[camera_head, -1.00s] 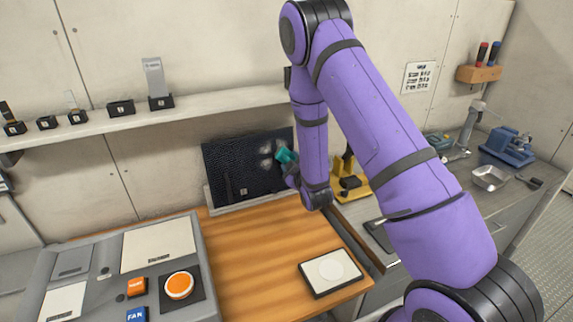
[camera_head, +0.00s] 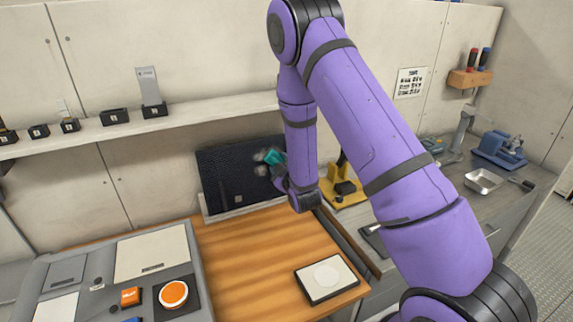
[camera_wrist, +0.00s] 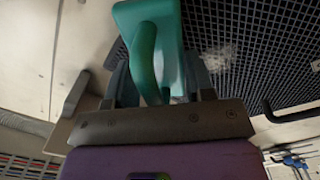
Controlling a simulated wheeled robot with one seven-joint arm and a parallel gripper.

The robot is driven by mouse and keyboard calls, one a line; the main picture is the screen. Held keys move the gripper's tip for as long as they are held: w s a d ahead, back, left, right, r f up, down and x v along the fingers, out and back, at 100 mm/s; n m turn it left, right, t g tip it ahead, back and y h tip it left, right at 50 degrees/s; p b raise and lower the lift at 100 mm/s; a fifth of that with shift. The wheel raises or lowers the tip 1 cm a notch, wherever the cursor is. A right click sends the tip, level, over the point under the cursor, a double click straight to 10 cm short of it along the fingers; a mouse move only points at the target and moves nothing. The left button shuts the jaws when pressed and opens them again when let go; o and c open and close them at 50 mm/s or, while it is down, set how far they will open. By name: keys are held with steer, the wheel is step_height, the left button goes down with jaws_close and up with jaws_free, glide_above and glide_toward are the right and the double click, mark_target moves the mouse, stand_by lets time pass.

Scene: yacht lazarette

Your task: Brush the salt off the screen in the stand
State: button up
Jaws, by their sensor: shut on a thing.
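The dark mesh screen (camera_head: 222,176) stands upright in a pale stand (camera_head: 243,211) at the back of the wooden worktop. Pale salt patches (camera_head: 262,170) show on its upper right part, partly covered by the teal brush. My gripper (camera_head: 279,174) is shut on the teal brush (camera_head: 273,157) at the screen's right side. In the wrist view, the brush's teal handle (camera_wrist: 148,40) is between the jaws of my gripper (camera_wrist: 160,88). The mesh screen (camera_wrist: 275,45) lies behind it, with a faint whitish patch (camera_wrist: 218,58). The bristles are hidden, so contact with the mesh cannot be told.
A grey console (camera_head: 72,258) with an orange button (camera_head: 173,293) is at the front left. A yellow-based device (camera_head: 345,190) stands right of the screen. A shelf (camera_head: 200,110) runs above.

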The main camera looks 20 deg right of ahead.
mark_target(266, 160)
steer(key=shift+w+a, duration=0.1)
steer(key=shift+a, duration=3.9)
steer(key=shift+a+r, duration=0.1)
steer(key=shift+r, duration=0.9)
steer(key=shift+d, duration=1.8)
steer(key=d, duration=0.7)
steer(key=s, duration=0.6)
steer(key=shift+r, duration=0.35)
